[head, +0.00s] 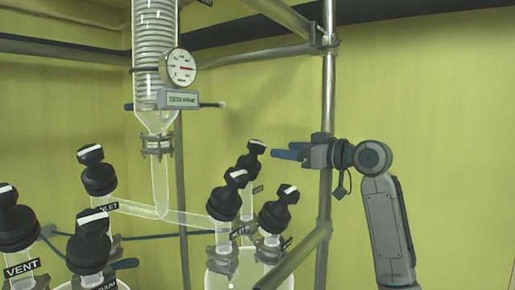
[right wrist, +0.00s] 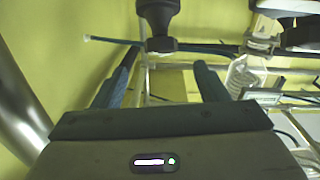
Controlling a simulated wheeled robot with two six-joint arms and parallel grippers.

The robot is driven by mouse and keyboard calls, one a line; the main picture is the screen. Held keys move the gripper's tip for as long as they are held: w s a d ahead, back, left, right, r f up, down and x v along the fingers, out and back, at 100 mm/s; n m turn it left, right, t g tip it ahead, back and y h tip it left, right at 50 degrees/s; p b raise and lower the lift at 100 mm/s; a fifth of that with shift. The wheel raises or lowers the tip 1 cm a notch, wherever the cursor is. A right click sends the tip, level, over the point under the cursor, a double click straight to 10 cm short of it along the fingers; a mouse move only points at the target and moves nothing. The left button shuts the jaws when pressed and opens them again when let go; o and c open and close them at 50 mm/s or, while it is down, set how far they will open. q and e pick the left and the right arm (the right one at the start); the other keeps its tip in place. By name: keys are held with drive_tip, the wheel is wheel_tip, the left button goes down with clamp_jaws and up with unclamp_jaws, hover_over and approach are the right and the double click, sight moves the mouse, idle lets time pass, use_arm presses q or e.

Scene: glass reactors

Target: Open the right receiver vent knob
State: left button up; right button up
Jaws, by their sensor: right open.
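Three black knobs with white stripes on top stand over the right-hand glass vessel (head: 222,262) in the head view: a rear knob (head: 249,162), a front-left knob (head: 228,194) and a front-right knob (head: 277,210). Their labels are too small or hidden to tell which is the vent. My right gripper (head: 276,150) is open and empty, its blue fingers pointing left just right of the rear knob. In the right wrist view a black knob (right wrist: 159,22) shows ahead, between the lines of the spread fingers, apart from them. My left gripper is out of view.
A steel post (head: 328,80) rises beside my right gripper, with a slanting rail (head: 297,258) below. A glass condenser (head: 157,60) with a dial gauge (head: 179,68) hangs at left. More black knobs (head: 16,220) stand at far left, one labelled VENT.

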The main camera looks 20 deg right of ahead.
sight(261, 146)
drive_tip(key=p+x, duration=0.4)
drive_tip(key=x, duration=0.5)
drive_tip(key=shift+a+r, duration=0.1)
drive_tip(key=shift+r, duration=0.05)
drive_tip(key=shift+w+a, duration=0.3)
drive_tip(key=shift+w, duration=0.15)
drive_tip(key=shift+f, duration=0.2)
drive_tip(key=c, duration=1)
drive_tip(key=shift+d+n+g+y, duration=0.1)
drive_tip(key=shift+n+g+y, duration=0.45)
drive_tip(key=shift+n, duration=0.35)
drive_tip(key=shift+n+g+y+b, duration=0.35)
drive_tip(key=shift+n+g+y, duration=0.6)
drive_tip(key=shift+n, duration=0.35)
drive_tip(key=o, duration=1)
